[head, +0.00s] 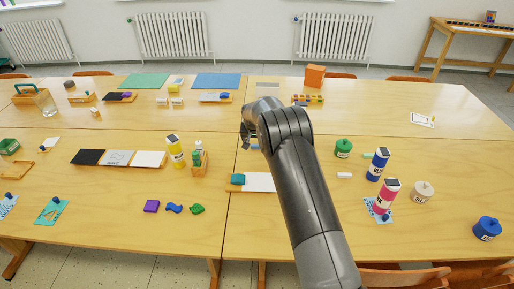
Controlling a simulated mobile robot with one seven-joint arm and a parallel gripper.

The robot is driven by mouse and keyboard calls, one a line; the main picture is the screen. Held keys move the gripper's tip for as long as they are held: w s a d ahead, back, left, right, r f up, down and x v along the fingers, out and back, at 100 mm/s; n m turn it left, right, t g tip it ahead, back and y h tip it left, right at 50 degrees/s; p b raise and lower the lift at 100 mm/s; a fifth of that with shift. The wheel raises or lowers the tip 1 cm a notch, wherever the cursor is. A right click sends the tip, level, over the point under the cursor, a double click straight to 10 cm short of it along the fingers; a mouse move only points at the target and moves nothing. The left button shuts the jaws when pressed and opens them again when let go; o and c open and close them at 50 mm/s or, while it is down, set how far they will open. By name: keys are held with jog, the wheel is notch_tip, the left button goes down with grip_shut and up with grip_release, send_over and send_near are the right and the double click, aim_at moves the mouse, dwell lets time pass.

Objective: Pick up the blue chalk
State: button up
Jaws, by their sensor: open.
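My gripper (250,143) hangs over the middle of the table, seen from behind, mostly hidden by my own arm. A small bit of blue shows right at the gripper, but it is too small to tell whether it is the blue chalk or part of the gripper. Nothing can be clearly made out as the blue chalk. A small white stick-like piece (344,175) lies to the right of my arm.
A yellow bottle (176,151) and a wooden holder with bottles (199,163) stand left of the gripper. Blue (378,164) and pink (386,196) bottles and a green pot (343,148) stand to the right. A purple block (151,206) lies at the front left.

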aim_at(257, 148)
jog(key=x, duration=0.4)
jog(key=shift+s+d+f, duration=0.15)
jog(key=shift+s+f, duration=0.1)
jog(key=shift+c, duration=0.4)
jog(key=c, duration=1)
